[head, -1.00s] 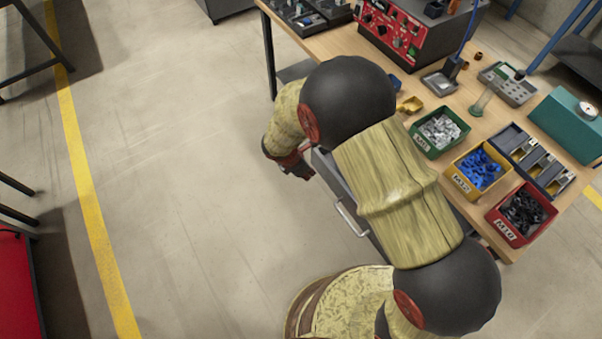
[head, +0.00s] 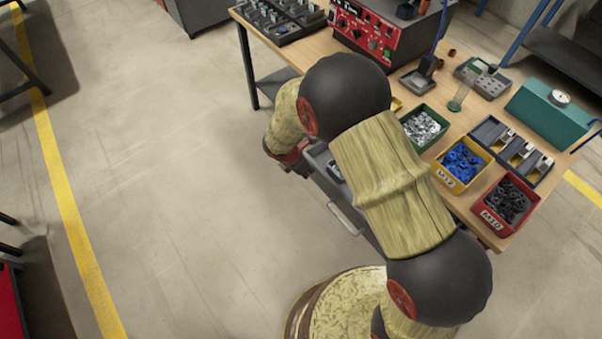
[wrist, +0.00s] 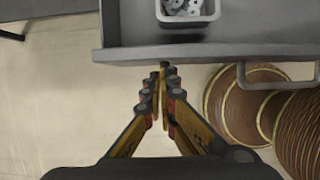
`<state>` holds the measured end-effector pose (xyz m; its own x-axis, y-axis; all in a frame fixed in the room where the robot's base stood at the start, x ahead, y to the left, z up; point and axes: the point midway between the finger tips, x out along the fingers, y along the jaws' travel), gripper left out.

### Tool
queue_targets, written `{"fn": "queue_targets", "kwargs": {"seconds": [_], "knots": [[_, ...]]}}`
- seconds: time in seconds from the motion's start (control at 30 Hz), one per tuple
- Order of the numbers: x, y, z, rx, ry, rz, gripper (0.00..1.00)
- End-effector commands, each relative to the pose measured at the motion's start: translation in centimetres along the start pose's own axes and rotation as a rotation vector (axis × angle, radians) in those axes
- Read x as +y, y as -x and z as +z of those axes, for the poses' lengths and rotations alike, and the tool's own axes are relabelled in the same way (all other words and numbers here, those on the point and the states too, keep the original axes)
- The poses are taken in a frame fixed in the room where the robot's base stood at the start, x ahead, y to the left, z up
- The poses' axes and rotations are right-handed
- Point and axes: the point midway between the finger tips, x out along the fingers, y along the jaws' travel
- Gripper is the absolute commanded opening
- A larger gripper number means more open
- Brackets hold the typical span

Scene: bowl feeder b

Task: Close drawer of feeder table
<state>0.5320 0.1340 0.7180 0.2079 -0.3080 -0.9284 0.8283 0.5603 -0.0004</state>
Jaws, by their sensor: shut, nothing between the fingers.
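The grey drawer (head: 318,155) of the feeder table (head: 281,48) stands pulled out, partly hidden under my arm in the head view. Its bar handle (head: 345,219) shows below the arm. In the wrist view the drawer's front panel (wrist: 200,53) crosses the top, with the handle (wrist: 280,82) at right. A small light-grey tray (wrist: 188,20) with metal parts lies inside the drawer. My gripper (wrist: 163,72) is shut and empty, its tips at the front panel, left of the handle. I cannot tell if they touch it. In the head view my gripper (head: 296,168) is partly hidden beside the drawer.
On the tabletop stand a green bin (head: 408,119), a yellow bin (head: 451,187), a red bin (head: 487,217) and a red-fronted instrument (head: 365,32). A teal device (head: 545,115) is at right. The floor left of the table is clear up to the yellow line.

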Motion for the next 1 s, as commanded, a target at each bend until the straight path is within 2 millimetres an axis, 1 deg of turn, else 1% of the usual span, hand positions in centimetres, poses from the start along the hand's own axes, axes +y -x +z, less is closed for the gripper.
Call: {"fn": "queue_targets", "kwargs": {"seconds": [0.03, 0.17, 0.4, 0.6, 0.8, 1.0], "knots": [[-0.1, -0.3, 1.2, 0.0, -0.005, -0.004, 0.0], [-0.1, -1.4, 4.2, 0.0, -0.006, -0.003, 0.0], [-0.2, -3.8, 10.4, 0.0, -0.007, -0.004, 0.0], [-0.2, -5.8, 15.3, 0.0, -0.006, -0.003, 0.0], [-0.1, -7.4, 19.2, 0.0, -0.005, -0.002, 0.0], [-0.1, -8.5, 21.6, 0.0, -0.002, -0.001, 0.0]]}}
